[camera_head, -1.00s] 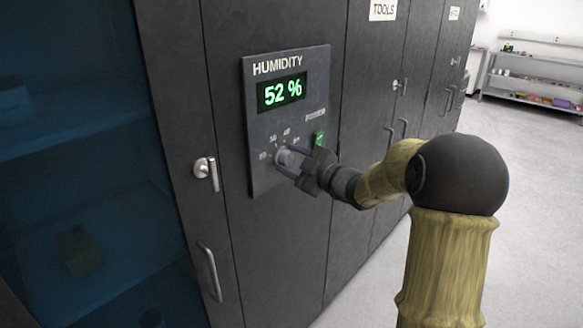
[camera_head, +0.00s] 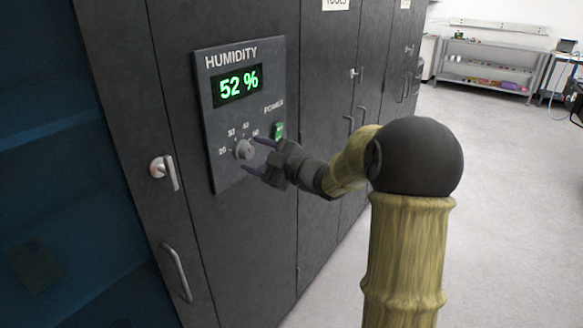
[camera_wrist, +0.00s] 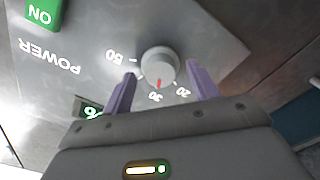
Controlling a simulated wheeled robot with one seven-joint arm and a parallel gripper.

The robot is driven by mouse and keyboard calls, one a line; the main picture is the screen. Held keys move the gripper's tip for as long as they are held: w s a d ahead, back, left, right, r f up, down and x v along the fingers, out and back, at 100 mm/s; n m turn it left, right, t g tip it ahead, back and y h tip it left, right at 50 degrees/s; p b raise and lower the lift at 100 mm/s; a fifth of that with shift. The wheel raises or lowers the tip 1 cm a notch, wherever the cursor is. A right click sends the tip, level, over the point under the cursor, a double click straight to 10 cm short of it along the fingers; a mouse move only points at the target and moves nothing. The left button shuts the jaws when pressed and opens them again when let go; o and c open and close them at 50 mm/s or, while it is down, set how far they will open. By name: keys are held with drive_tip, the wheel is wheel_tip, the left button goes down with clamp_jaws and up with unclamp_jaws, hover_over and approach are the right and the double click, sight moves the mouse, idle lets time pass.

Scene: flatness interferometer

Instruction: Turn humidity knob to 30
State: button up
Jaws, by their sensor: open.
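The grey round humidity knob (camera_head: 244,149) is on the lower part of the control panel (camera_head: 228,180), among printed marks from 20 to 50. In the wrist view the knob (camera_wrist: 160,62) shows a red pointer mark, which points at or very near the 30 label (camera_wrist: 155,97). The humidity display (camera_head: 238,86) reads 52 %. My gripper (camera_head: 257,155) is open just in front of the knob, apart from it. The 40 label is not visible there.
A green power switch (camera_head: 279,131) sits right of the knob; it shows ON in the wrist view (camera_wrist: 43,12). A cabinet lock handle (camera_head: 164,170) and a bar handle (camera_head: 177,272) are to the left. Free floor (camera_head: 510,190) lies to the right.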

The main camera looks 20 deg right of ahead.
drive_tip(key=v, duration=1.6)
drive_tip(key=shift+b, duration=0.3)
